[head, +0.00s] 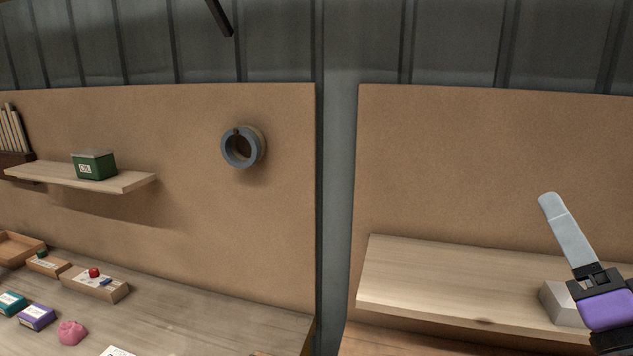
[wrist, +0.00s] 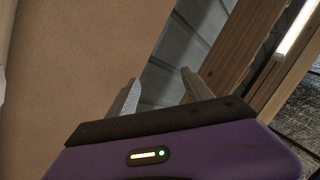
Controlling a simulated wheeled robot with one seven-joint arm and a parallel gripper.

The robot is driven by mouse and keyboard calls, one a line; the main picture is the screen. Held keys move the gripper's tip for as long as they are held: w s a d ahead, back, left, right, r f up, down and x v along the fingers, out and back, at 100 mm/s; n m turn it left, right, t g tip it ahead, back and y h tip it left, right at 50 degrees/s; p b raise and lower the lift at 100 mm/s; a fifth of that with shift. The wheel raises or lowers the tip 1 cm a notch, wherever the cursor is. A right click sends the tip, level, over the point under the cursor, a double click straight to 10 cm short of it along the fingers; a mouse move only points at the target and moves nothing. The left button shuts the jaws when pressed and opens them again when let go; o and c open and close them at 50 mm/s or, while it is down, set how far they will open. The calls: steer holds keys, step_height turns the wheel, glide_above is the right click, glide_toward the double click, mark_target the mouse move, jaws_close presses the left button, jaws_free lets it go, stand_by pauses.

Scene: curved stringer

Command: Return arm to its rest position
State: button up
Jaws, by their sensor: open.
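My gripper (wrist: 158,92) shows in the wrist view with its two fingers apart and nothing between them. Behind the fingers are a tan board and a grey panelled wall. In the head view my gripper (head: 567,232) is at the lower right, purple and black with a pale finger pointing up. It appears in front of the light wooden shelf (head: 440,284) on the right; I cannot tell the gap between them.
A grey block (head: 561,304) sits on the right shelf, partly behind my gripper. At left, a wall shelf (head: 135,181) holds a green box (head: 94,165). A grey ring (head: 228,152) hangs on the board. Small boxes and a pink lump (head: 71,333) lie on the bench (head: 185,318).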

steer(key=s+a+f+n+g+b, duration=0.1)
steer(key=s+a+f+n+g, duration=0.2)
steer(key=s+f, duration=0.8)
steer(key=s+a+f+n+g+b, duration=0.2)
steer(key=s+a+f+n+g, duration=0.1)
steer(key=s+f, duration=0.9)
steer(key=s+a+f+n+g+b, duration=0.1)
steer(key=s+a+f, duration=0.4)
steer(key=s+f, duration=0.6)
step_height(320, 180, down, 4)
steer(key=shift+s+a+r+n+g+y+b, duration=0.1)
steer(key=shift+s+a+n+g+y+b, duration=0.2)
steer(key=shift+n+g, duration=0.65)
steer(key=shift+s+d, duration=0.1)
